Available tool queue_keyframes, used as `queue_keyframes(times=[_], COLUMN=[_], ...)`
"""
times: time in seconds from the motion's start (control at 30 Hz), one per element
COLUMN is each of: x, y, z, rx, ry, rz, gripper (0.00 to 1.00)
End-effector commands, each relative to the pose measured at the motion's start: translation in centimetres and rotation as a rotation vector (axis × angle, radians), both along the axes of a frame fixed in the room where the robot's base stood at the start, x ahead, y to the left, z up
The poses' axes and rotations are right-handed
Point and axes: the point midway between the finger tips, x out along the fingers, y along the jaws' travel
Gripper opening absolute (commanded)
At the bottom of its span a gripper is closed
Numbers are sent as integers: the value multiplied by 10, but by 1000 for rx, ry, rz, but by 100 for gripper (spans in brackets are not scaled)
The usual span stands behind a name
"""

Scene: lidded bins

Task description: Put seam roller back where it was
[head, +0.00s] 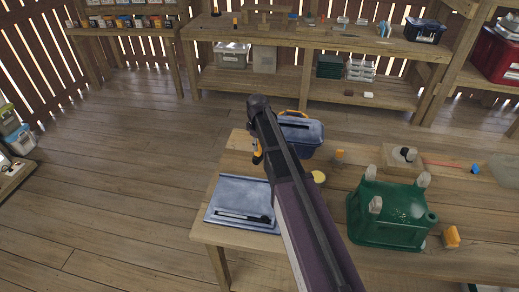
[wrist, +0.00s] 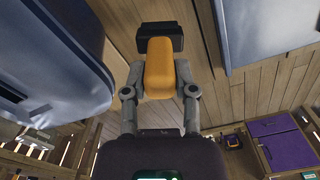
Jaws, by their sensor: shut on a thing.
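My gripper (wrist: 160,88) is shut on the seam roller (wrist: 160,66), which has an orange-yellow body and a black end. In the head view the gripper (head: 256,146) hangs above the table's far left part, and a bit of the orange roller (head: 258,155) shows beside my arm. A blue bin (head: 306,137) with an orange handle stands just right of it. A flat blue-grey lid (head: 237,192) lies at the table's near left corner, partly behind my arm. Large blue-grey surfaces flank the roller in the wrist view, apart from it.
A green container (head: 388,228) with pale knobs stands at the table's right.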

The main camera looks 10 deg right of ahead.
Motion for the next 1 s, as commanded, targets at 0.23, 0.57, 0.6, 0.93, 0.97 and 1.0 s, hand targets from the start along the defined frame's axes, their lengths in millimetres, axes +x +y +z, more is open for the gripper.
queue_keyframes(times=[0.23,0.57,0.6,0.93,0.97,1.0], x=[17,13,13,13,13,13], y=[-2,-2,-2,-2,-2,-2], z=[-2,-32,-34,-36,-36,-36], rx=[0,0,0,0,0,0], ry=[0,0,0,0,0,0], rz=[-1,0,0,0,0,0], gripper=[0,0,0,0,0,0])
